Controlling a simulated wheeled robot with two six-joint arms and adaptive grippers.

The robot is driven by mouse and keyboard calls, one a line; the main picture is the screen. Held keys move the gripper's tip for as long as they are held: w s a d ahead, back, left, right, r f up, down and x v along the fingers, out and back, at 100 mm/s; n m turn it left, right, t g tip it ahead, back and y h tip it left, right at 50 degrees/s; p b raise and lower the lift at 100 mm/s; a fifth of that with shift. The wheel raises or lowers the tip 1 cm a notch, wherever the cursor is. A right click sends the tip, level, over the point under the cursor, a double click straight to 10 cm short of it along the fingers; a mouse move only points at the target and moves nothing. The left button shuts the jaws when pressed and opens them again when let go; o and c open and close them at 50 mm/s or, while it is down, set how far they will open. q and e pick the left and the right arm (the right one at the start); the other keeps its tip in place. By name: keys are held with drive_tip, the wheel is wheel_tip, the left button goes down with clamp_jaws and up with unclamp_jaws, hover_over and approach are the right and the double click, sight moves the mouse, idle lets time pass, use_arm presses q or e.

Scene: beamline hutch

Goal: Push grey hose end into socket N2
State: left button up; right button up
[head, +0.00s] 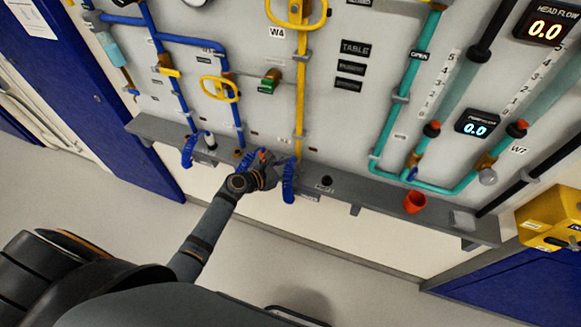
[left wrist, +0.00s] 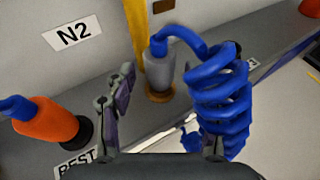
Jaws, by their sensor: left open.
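The grey hose end (left wrist: 163,72) stands upright at a brass ring socket (left wrist: 160,94), below and right of the N2 label (left wrist: 73,33) in the left wrist view. I cannot tell how deep it sits. Its blue coiled hose (left wrist: 220,95) arcs from its top and hangs to the right; the coil also shows in the head view (head: 289,181). My left gripper (head: 276,168) is open at the ledge. In the wrist view its fingers (left wrist: 165,125) are spread, one left of the grey end, the other overlapping the coil. In the head view the grey end is not clearly visible. My right gripper is not in view.
An orange hose end (left wrist: 45,122) stands in a black holder left of my gripper, near a REST label. Another blue coiled hose (head: 188,151) hangs farther left on the grey ledge (head: 350,192). A yellow pipe (head: 300,95) rises behind. A red cup (head: 415,202) is to the right.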

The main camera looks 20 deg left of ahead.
use_arm(q)
drive_tip(key=shift+s, duration=0.1)
drive_tip(key=v, duration=1.1)
drive_tip(key=shift+s+a+r, duration=0.2)
drive_tip(key=shift+s+r, duration=0.05)
drive_tip(key=shift+s, duration=0.05)
drive_tip(key=s+a+f+m+g+y+b, duration=0.1)
drive_tip(key=s+a+f+m+y, duration=0.2)
drive_tip(key=f, duration=0.6)
drive_tip(key=s+a+f+m+g+y, duration=0.15)
drive_tip(key=s+a+f+m, duration=0.25)
drive_tip(key=f, duration=0.5)
drive_tip(key=s+a+f+m+g+y+b, duration=0.1)
drive_tip(key=s+a+f+m+g+y, duration=0.2)
drive_tip(key=f, duration=0.6)
drive_tip(key=s+d+f+m+g+b, duration=0.1)
drive_tip(key=s+d+f+m+g, duration=0.1)
drive_tip(key=s+f+m, duration=0.7)
drive_tip(key=s+d+f+m+g+b, duration=0.1)
drive_tip(key=s+d+f+m+g, duration=0.2)
drive_tip(key=s+f+m, duration=0.7)
drive_tip(key=s+m, duration=0.1)
drive_tip(key=s, duration=0.7)
drive_tip(key=shift+d+f+y, duration=0.25)
drive_tip(key=shift+d+y, duration=0.1)
